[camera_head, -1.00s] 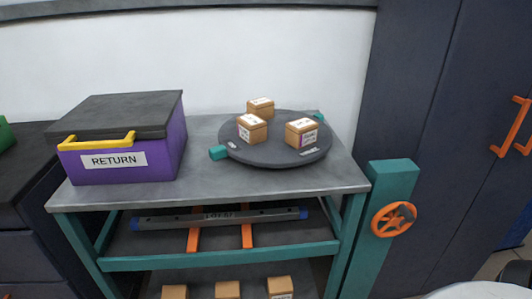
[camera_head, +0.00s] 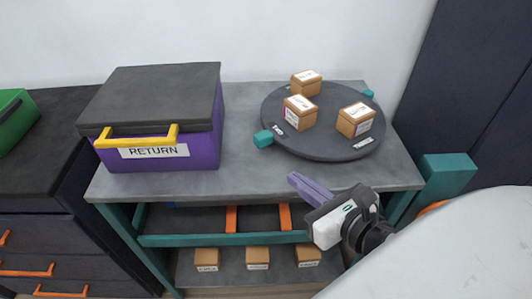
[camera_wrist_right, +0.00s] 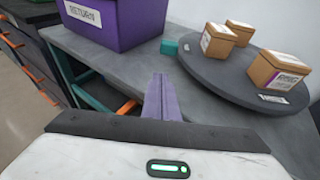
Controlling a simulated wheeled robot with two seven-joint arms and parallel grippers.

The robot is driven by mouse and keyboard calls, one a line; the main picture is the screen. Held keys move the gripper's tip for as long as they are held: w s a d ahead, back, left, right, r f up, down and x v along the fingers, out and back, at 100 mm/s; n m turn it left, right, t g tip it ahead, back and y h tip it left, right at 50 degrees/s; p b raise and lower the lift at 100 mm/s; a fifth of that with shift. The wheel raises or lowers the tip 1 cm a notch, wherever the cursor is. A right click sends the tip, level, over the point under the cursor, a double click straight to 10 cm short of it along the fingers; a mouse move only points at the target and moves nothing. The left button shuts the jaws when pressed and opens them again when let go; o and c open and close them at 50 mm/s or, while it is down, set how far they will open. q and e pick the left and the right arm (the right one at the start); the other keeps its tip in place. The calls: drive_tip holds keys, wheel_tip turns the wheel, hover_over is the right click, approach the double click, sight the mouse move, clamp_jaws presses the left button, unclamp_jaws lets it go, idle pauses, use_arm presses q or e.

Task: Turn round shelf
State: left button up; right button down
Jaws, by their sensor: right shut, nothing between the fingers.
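The round shelf (camera_head: 322,145) is a dark grey disc on the grey table top. Three small brown boxes stand on it: one at the back (camera_head: 306,84), one at the front left (camera_head: 300,112) and one at the right (camera_head: 355,120). A teal knob (camera_head: 263,139) sticks out at its left rim and another (camera_head: 369,94) at its right back. My right gripper (camera_head: 298,182) has purple fingers, shut and empty, over the table's front edge, apart from the disc. In the right wrist view the fingers (camera_wrist_right: 160,98) point toward the teal knob (camera_wrist_right: 169,47). My left gripper is out of view.
A purple RETURN box (camera_head: 160,147) with a dark lid and yellow handle stands left of the disc. Bare table top (camera_head: 225,178) lies between them. Several brown boxes sit on the lower shelf (camera_head: 225,270). A teal post (camera_head: 445,172) stands at the right.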

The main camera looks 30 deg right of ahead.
drive_tip(key=b, duration=0.6)
approach(268, 166)
drive_tip(key=w, duration=0.1)
drive_tip(key=w+r, duration=0.1)
drive_tip(key=w, duration=0.1)
drive_tip(key=shift+d, duration=0.1)
drive_tip(key=w, duration=0.5)
drive_tip(key=shift+w+d+f+p, duration=0.1)
drive_tip(key=shift+w+p, duration=0.1)
drive_tip(key=shift+p, duration=0.1)
drive_tip(key=shift+w, duration=0.5)
drive_tip(key=shift+w+f, duration=0.1)
